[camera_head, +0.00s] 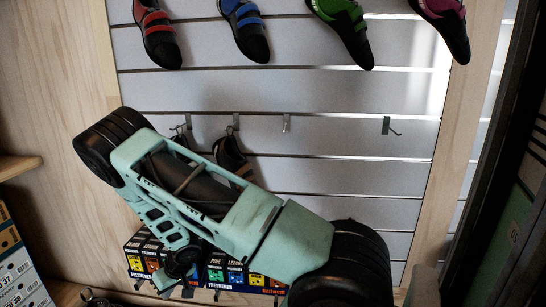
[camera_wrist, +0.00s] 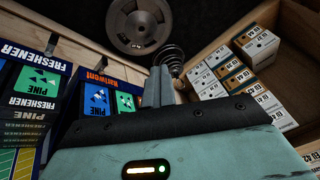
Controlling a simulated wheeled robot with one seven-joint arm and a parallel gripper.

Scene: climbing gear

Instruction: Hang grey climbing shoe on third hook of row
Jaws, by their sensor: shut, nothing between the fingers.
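A row of hooks is on the slatted wall in the head view. The third hook (camera_head: 286,123) from the left is bare. A dark shoe with pale tan-grey bands (camera_head: 232,158) hangs below the second hook (camera_head: 233,124), partly behind my arm. My gripper (camera_wrist: 160,84) is shut and empty in the wrist view, pointing toward the shelf area. No shoe shows in the wrist view.
A fourth hook (camera_head: 388,125) is bare at right. Red, blue, green and magenta shoes hang above. Freshener boxes (camera_head: 240,278) stand low behind my arm. The wrist view shows a round grey disc (camera_wrist: 140,24), a coil spring (camera_wrist: 170,58) and small white boxes (camera_wrist: 232,74).

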